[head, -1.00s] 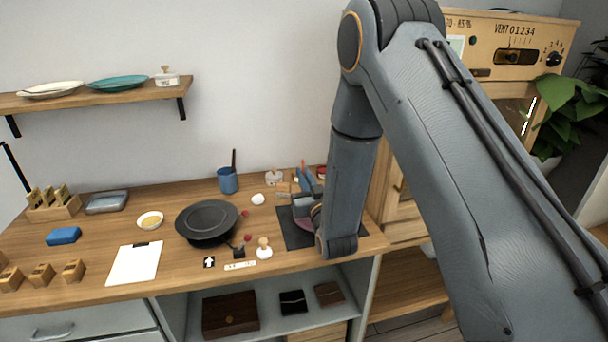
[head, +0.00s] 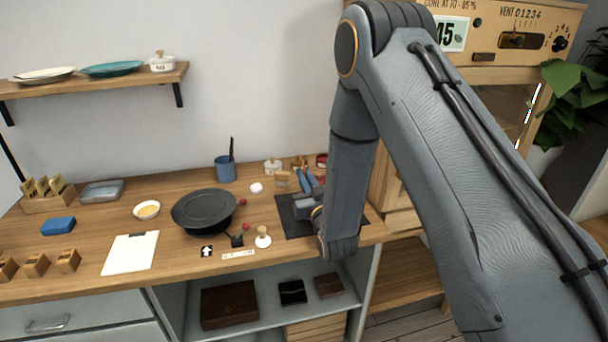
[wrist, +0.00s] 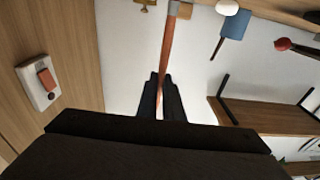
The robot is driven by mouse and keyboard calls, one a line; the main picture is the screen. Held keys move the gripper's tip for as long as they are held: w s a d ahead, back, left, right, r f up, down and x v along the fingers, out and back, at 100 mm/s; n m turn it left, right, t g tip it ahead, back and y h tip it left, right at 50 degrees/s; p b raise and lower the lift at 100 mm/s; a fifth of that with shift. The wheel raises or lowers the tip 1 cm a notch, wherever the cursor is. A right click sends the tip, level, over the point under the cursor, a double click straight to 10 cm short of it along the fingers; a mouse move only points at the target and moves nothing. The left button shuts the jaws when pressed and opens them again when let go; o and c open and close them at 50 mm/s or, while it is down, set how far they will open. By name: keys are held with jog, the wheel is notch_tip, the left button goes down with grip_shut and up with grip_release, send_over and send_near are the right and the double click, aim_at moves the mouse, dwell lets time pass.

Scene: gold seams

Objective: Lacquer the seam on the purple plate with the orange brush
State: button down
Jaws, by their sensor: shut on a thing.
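In the wrist view my gripper (wrist: 160,100) is shut on the orange handle of the brush (wrist: 167,50). The handle runs away from the fingers to a grey metal collar at the top edge of the view; the bristles are out of sight. In the head view my gripper (head: 311,212) is low over the dark mat (head: 292,226) at the right of the bench, partly hidden by my arm. I cannot make out the purple plate or its seam now; my arm and gripper cover much of the mat.
A black pan-like dish (head: 203,207) stands left of the mat, with a small white-knobbed stamp (head: 263,237) near it. A blue cup (head: 225,168) with a dark stick stands behind. A white clipboard (head: 130,252) lies at front left. A wooden cabinet stands at right.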

notch_tip(320, 180, up, 8)
jog(key=d+p, duration=0.3)
jog(key=p, duration=0.1)
jog(key=shift+w+f, duration=0.2)
jog(key=shift+w, duration=0.25)
dwell(1.2)
jog(key=shift+a, duration=0.15)
